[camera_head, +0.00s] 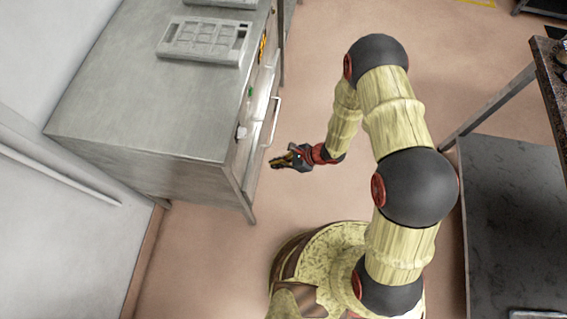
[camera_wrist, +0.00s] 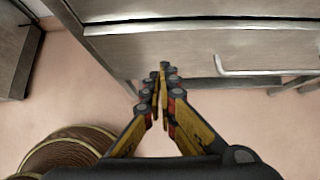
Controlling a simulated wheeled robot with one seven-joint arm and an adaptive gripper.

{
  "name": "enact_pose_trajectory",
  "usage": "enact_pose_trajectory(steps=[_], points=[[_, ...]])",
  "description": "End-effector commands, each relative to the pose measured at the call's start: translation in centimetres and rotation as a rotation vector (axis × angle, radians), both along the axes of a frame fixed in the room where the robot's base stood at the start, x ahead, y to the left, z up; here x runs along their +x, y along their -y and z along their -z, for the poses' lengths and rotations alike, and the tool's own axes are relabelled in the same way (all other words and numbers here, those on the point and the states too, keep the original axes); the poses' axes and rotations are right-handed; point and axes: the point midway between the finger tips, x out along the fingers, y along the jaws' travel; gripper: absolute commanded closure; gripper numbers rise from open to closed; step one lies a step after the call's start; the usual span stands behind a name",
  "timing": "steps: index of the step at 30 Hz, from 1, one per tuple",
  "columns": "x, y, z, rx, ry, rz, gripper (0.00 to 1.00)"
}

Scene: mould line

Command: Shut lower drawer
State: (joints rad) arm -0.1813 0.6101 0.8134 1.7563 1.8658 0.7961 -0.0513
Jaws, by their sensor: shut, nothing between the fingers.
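The lower drawer (camera_head: 262,104) is in the right-hand face of the metal bench and appears to stick out from it, with a light bar handle (camera_head: 275,122) on its front. In the wrist view a grey drawer front (camera_wrist: 195,48) lies ahead, with its handle (camera_wrist: 268,72) to the right of my fingertips. My gripper (camera_head: 278,161) is shut and empty, just off the near end of the drawer. In the wrist view, my gripper's fingertips (camera_wrist: 162,72) overlap the front's lower edge; I cannot tell whether they touch it.
The metal bench (camera_head: 130,110) carries a grey moulded tray (camera_head: 205,40) on top. Small green (camera_head: 250,91) and orange items show along the drawer side. A dark table (camera_head: 515,215) stands at the right.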

Motion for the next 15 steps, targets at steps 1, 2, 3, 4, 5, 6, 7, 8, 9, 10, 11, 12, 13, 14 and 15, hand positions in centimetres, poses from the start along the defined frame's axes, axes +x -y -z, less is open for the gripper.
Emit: enact_pose_trajectory(steps=[1, 2, 3, 4, 5, 6, 7, 8, 9, 10, 11, 12, 13, 14, 15], points=[[-0.1, -0.8, 1.1, 0.0, -0.001, -0.004, 1.0], [-0.1, -1.2, 1.5, 0.0, -0.001, -0.004, 1.0], [0.0, -1.7, 2.0, 0.0, -0.001, -0.002, 1.0], [0.1, -2.1, 2.3, 0.0, 0.0, -0.003, 1.0], [0.2, -2.7, 2.0, 0.001, 0.004, -0.005, 1.0], [0.3, -3.2, 1.9, 0.001, 0.004, -0.004, 1.0], [0.3, -3.6, 1.9, 0.001, 0.003, -0.004, 1.0], [0.3, -4.0, 1.9, 0.0, 0.002, -0.004, 1.0], [0.3, -4.4, 1.9, 0.0, 0.001, -0.003, 1.0], [0.3, -4.7, 1.8, 0.0, 0.001, -0.002, 1.0], [0.4, -4.9, 1.8, 0.0, 0.001, -0.002, 1.0], [0.4, -5.2, 1.8, 0.0, 0.001, -0.001, 1.0], [0.5, -5.3, 1.8, 0.0, 0.001, -0.001, 1.0], [0.5, -5.5, 1.8, 0.0, 0.001, -0.001, 1.0], [0.5, -5.6, 1.7, -0.001, 0.001, -0.001, 1.0]])
